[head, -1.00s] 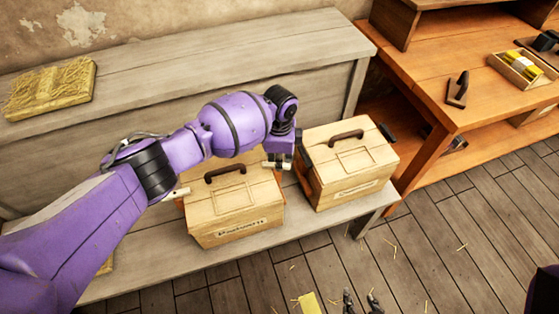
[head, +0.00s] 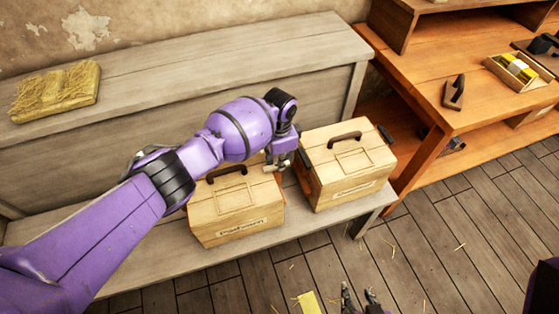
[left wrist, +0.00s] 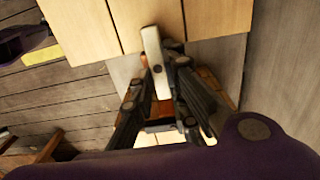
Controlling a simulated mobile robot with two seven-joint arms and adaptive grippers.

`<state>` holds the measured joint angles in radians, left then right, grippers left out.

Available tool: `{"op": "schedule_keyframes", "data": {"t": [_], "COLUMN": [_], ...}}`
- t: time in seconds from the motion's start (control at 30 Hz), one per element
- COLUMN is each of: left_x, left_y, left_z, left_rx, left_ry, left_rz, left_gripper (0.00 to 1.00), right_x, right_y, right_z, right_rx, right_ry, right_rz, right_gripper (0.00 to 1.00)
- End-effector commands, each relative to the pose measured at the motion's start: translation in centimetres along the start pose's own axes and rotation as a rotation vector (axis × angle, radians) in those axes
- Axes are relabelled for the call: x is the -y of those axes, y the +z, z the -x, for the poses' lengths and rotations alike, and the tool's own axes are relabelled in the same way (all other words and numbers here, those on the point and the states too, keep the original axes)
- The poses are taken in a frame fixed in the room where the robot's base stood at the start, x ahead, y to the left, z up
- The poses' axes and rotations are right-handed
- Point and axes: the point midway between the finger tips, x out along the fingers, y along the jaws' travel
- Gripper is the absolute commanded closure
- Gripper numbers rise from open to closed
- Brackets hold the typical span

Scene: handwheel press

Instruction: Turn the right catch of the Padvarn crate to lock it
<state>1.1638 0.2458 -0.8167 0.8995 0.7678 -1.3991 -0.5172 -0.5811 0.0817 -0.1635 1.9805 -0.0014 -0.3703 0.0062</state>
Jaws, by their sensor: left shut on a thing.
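A pale wooden crate (head: 236,212) with a dark handle stands on the grey bench, its front label too small to read surely. Its right catch (head: 269,169) is a short pale bar at the right end. It also shows in the left wrist view (left wrist: 152,50), with a dark pivot. My left gripper (head: 281,164) is at that end, pointing down, shut on the catch. In the left wrist view, its dark fingers (left wrist: 160,100) lie on either side of the bar. My forearm hides the crate's left end. My right gripper (head: 360,298) is low in the head view, fingers apart, empty.
A second similar crate (head: 350,182) stands close to the right, with a narrow gap where my left gripper is. The grey bench (head: 150,265) has free room at left. A straw-covered block (head: 55,92) lies behind. An orange workbench (head: 430,80) stands at right.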

Motion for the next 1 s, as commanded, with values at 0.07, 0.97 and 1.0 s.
{"op": "schedule_keyframes", "data": {"t": [0.07,0.97,1.0], "left_x": [0.1,0.2,0.1], "left_y": [0.1,0.0,0.0], "left_z": [0.1,4.1,5.0], "left_rx": [0.001,-0.004,-0.003], "left_ry": [0.000,-0.003,-0.003], "left_rz": [0.003,0.000,-0.001], "left_gripper": [1.00,0.67,0.67], "right_x": [0.0,0.0,0.0], "right_y": [0.0,-0.1,0.0], "right_z": [0.0,0.0,0.0], "right_rx": [0.000,-0.001,-0.001], "right_ry": [0.000,-0.001,-0.001], "right_rz": [0.000,0.000,0.000], "right_gripper": [0.60,0.60,0.60]}}
